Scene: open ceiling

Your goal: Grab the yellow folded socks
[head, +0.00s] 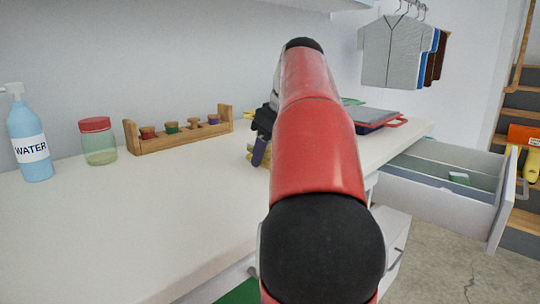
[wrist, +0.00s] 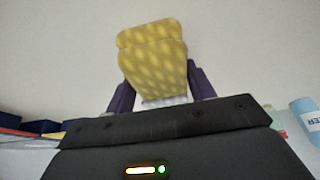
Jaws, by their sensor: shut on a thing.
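The yellow folded socks (wrist: 153,62) show large in the wrist view, patterned in lighter and darker yellow. They sit between the two dark purple fingers of my gripper (wrist: 160,92), which is shut on them. Behind them is the pale counter surface; I cannot tell whether they touch it. In the head view my gripper (head: 262,152) is beside my red arm, low over the counter. Only a small yellow edge of the socks (head: 252,159) shows there; my gripper and arm hide the rest.
On the white counter (head: 130,220) stand a blue water bottle (head: 30,145), a red-lidded jar (head: 98,142) and a wooden rack (head: 180,135). Folded items (head: 375,116) lie right of my arm. A drawer (head: 445,175) stands open at the right. Shirts (head: 395,52) hang above. The front-left counter is clear.

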